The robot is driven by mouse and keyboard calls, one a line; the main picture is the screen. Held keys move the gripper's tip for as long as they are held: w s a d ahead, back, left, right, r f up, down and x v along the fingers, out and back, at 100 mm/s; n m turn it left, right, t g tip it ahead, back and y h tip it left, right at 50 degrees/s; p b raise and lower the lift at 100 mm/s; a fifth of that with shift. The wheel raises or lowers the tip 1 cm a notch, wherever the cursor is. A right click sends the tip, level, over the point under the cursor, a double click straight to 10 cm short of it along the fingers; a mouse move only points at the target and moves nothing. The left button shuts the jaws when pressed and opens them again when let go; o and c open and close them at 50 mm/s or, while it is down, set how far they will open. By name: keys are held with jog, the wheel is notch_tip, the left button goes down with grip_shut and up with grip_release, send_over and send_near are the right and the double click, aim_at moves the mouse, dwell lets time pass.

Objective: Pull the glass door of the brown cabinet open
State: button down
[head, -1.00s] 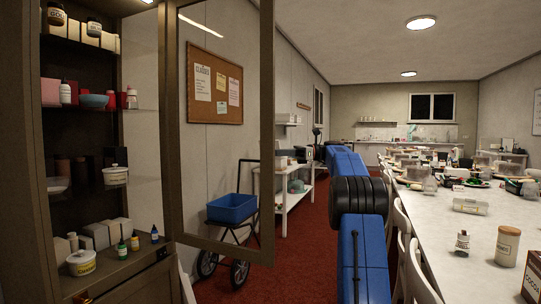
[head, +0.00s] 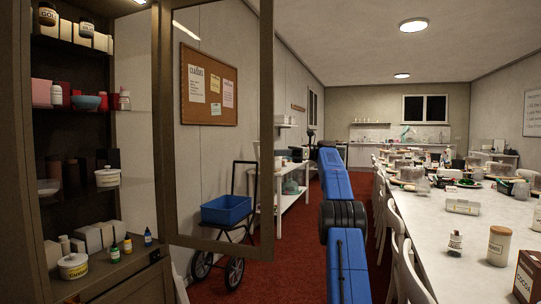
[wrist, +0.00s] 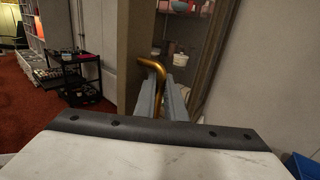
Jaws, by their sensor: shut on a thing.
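The brown cabinet (head: 22,150) stands at the left of the head view, its shelves exposed. Its glass door (head: 264,130), a brown frame around a clear pane, stands swung out to the right of the shelves. In the wrist view the door frame (wrist: 134,60) runs upright beside a curved brass handle (wrist: 155,64). My gripper (wrist: 164,88) is shut on this handle, its two grey fingers on either side of the lower part. In the head view my blue arm reaches forward to the right of the door; the gripper and handle cannot be made out there.
A long white table (head: 470,225) with chairs (head: 405,260) runs along the right. A blue crate on a trolley (head: 228,209) shows through the glass. A white shelf rack (head: 290,195) stands beyond.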

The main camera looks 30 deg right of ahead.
dwell(0.3)
jog(key=c, duration=2.1)
grip_release()
jog(key=shift+d, duration=0.1)
jog(key=v, duration=0.7)
jog(key=shift+d, duration=0.15)
